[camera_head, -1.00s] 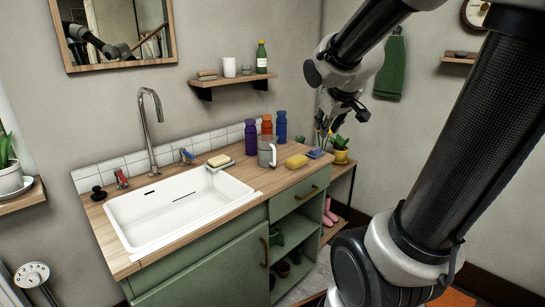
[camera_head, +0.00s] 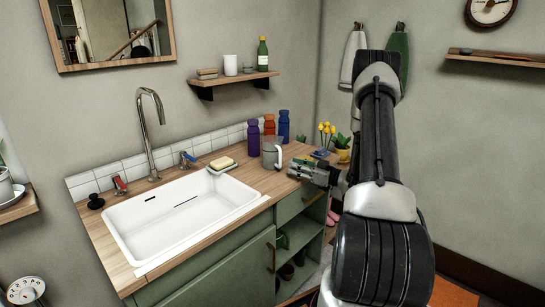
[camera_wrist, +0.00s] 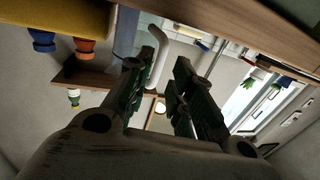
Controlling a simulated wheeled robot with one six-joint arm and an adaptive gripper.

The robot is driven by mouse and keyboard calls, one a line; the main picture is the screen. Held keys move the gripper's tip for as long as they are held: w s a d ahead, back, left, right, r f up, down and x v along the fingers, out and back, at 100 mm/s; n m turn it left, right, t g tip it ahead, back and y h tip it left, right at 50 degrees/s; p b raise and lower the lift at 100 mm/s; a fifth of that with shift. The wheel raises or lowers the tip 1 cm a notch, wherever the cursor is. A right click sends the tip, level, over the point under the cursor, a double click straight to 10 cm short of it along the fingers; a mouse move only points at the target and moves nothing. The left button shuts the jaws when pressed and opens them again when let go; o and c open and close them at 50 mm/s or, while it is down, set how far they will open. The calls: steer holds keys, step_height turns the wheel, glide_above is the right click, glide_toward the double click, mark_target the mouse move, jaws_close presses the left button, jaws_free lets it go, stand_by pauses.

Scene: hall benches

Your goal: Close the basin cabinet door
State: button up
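The basin cabinet (camera_head: 165,292) is green with a wooden top and a white sink (camera_head: 180,218). Its door (camera_head: 222,280) is on the front below the sink, with a dark upright handle (camera_head: 271,257) near its right edge. The door's lower part is outside the picture, and I cannot tell whether it stands slightly ajar. My gripper (camera_head: 312,172) is near the right end of the worktop, above and to the right of the door handle and apart from it. In the wrist view its two fingers (camera_wrist: 158,70) are spread with nothing held between them.
A grey mug (camera_head: 271,153), bottles (camera_head: 268,127) and soap (camera_head: 221,163) stand on the worktop. A drawer (camera_head: 298,202) and open shelves (camera_head: 297,238) lie right of the door. A yellow flower pot (camera_head: 343,155) is behind my gripper. My arm hides the right side.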

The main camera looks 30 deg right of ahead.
mark_target(280, 167)
steer(key=x, duration=0.7)
steer(key=shift+a+r, duration=0.1)
steer(key=shift+r, duration=0.15)
jaws_close()
